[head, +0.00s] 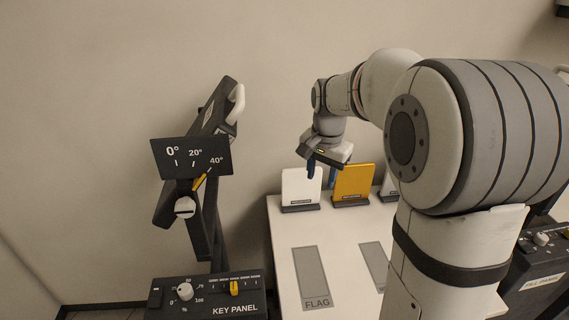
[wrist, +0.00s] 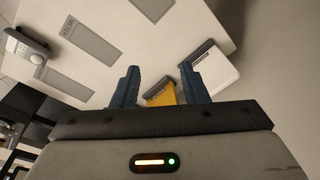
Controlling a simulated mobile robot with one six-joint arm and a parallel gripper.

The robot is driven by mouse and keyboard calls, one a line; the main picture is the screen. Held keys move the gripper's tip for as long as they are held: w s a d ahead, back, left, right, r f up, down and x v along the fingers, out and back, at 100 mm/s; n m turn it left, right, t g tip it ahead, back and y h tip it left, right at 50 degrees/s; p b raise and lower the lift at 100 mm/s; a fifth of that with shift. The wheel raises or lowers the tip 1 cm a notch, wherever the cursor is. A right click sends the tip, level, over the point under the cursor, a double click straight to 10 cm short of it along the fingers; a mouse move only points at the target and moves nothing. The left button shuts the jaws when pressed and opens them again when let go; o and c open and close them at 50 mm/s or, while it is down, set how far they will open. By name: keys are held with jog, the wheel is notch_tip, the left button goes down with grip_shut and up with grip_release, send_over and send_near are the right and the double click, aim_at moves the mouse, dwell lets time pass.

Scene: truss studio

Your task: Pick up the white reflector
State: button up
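A white upright panel in a dark base, which looks like the white reflector (head: 298,187), stands at the back left of the white table in the head view. In the wrist view the white panel (wrist: 218,73) lies at the right, partly behind the right finger. My gripper (head: 321,172) is above and in front of the panels, between the white one and the yellow one. In the wrist view my gripper (wrist: 159,68) has its two blue fingers wide apart with nothing held between them.
A yellow panel (head: 352,181) stands just right of the white one. Another white panel (head: 391,180) beyond it is partly hidden by my arm. The white table (head: 286,237) has grey marked rectangles, one labelled FLAG (head: 311,274). A key panel (head: 207,296) and a tilted dial stand (head: 191,158) are left.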

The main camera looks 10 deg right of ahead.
jog(key=w+f+m+p, duration=0.2)
jog(key=w+f+m, duration=0.15)
jog(key=w, duration=0.85)
jog(key=m+g+p, duration=0.1)
jog(key=m+p, duration=0.2)
jog(key=m, duration=0.3)
send_over(301, 189)
jog(key=f, duration=0.7)
jog(key=shift+w+d, duration=0.15)
jog(key=shift+w, duration=0.2)
notch_tip(301, 189, down, 8)
jog(key=p, duration=0.2)
jog(key=shift+p, duration=0.35)
jog(key=shift+m, duration=0.25)
grip_shut()
jog(key=shift+w, duration=0.1)
